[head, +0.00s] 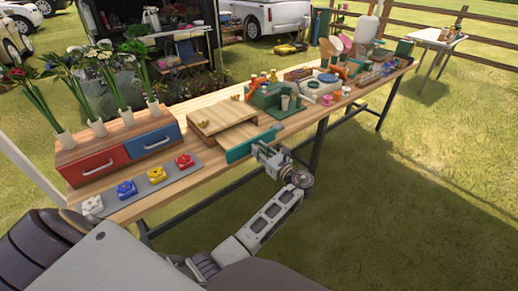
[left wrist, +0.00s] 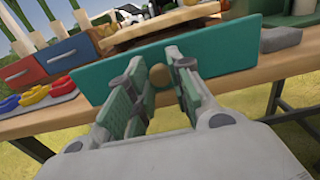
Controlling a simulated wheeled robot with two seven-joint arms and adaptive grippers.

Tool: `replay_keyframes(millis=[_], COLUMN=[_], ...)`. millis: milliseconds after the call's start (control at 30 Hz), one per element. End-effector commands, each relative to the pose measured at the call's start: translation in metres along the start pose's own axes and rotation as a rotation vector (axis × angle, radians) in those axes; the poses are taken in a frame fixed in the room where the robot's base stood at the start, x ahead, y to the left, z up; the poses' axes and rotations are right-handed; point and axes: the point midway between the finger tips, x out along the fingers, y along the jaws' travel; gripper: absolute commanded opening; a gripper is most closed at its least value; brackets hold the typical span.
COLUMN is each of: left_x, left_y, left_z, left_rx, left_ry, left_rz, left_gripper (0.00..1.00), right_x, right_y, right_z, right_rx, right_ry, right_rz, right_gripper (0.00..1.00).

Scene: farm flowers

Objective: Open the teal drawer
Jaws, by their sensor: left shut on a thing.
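The teal drawer (head: 240,149) belongs to a small wooden chest (head: 222,114) on the long table. It stands pulled out toward me, with its bare wooden inside (head: 236,136) showing behind the teal front. My left gripper (head: 260,149) is at the front's right part. In the left wrist view, the teal front (left wrist: 230,48) spans the picture, and a round brass-coloured knob (left wrist: 160,76) sits between the fingers of my left gripper (left wrist: 161,80). The gripper is shut on this knob. The fingertips' exact contact is partly hidden. My right gripper is not in view.
Left on the table (head: 200,187) is a chest with a red drawer (head: 97,166) and a blue drawer (head: 152,141), flowers on top. A grey strip (head: 143,187) with coloured flower-shaped pieces lies before it. Green containers (head: 285,100) stand close right. Grass is open in front.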

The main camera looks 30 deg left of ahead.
Motion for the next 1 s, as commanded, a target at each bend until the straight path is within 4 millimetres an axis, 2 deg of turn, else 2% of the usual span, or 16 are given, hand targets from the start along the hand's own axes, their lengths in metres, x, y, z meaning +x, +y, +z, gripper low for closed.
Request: replay_keyframes(millis=[333, 367, 533, 1000], left_x=[-0.0008, -0.0008, -0.0006, -0.0004], left_y=[0.0, 0.0, 0.0001, -0.0001], left_z=[-0.0002, -0.0002, 0.0001, 0.0059], left_rx=[0.0, 0.0, 0.0, -0.003], left_ry=[0.0, 0.0, -0.001, -0.001], left_rz=[0.0, 0.0, 0.0, 0.001], left_gripper=[0.0, 0.23, 0.43, 0.43], right_x=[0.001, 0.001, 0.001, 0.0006], right_y=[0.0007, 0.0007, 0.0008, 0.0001], right_z=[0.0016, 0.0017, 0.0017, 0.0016], right_rx=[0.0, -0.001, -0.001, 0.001], right_ry=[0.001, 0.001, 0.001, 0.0], right_rz=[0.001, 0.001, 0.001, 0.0], right_gripper=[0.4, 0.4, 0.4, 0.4])
